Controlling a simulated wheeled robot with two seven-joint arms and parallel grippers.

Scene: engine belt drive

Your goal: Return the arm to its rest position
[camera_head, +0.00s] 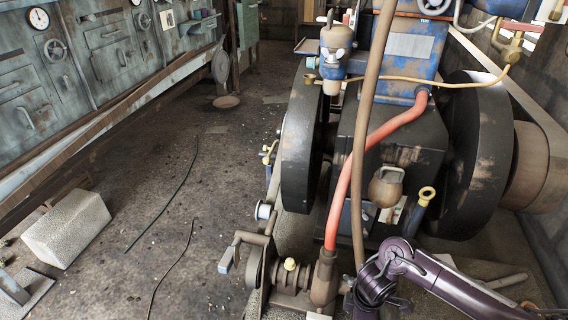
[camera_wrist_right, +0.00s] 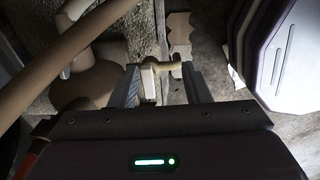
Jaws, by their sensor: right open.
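My right arm (camera_head: 425,275), dark purple, comes in from the lower right in the head view. Its wrist (camera_head: 370,288) is bent down beside the engine's lower front, right of a crank handle (camera_head: 232,250). In the right wrist view my right gripper (camera_wrist_right: 163,75) is open, its two fingers apart. A pale yellowish fitting (camera_wrist_right: 150,78) shows between and beyond the fingertips; I cannot tell whether it touches them. The fingertips are not clear in the head view. My left gripper is not in view.
The engine has a left flywheel (camera_head: 300,140), a right flywheel (camera_head: 475,155) and a red hose (camera_head: 375,140). A brown hose (camera_head: 366,120) hangs close to my right wrist. A pale block (camera_head: 66,228) lies on the left floor. The middle-left floor is mostly clear, with thin cables.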

